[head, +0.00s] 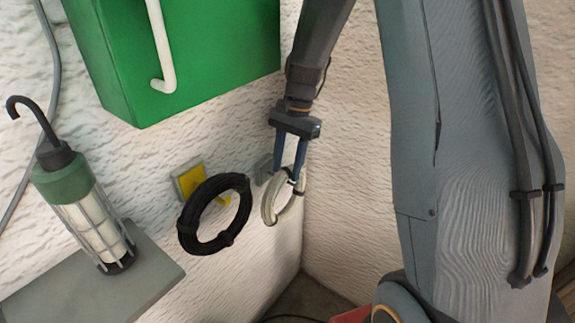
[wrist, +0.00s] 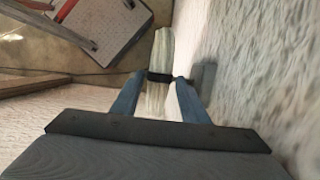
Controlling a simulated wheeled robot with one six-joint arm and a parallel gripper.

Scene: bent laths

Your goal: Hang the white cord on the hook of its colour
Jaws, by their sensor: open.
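The white cord (head: 268,209) is a pale coil with a dark tie, near the wall corner in the head view. In the wrist view the white cord (wrist: 159,45) runs away from me, with its black tie across it. My gripper (head: 287,178) points down with its blue fingers at the top of the coil. In the wrist view my gripper (wrist: 158,84) is open, one finger on each side of the cord. A small grey plate (head: 263,169) is on the wall just left of the fingers. Its hook is hidden, so I cannot tell whether the cord rests on it.
A black cord coil (head: 187,223) hangs at a yellow hook plate (head: 188,181), close left of the white cord. A green box (head: 215,45) with a white handle is above. A caged lamp (head: 88,215) stands on a grey shelf (head: 120,290) at left. The wall corner is close on the right.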

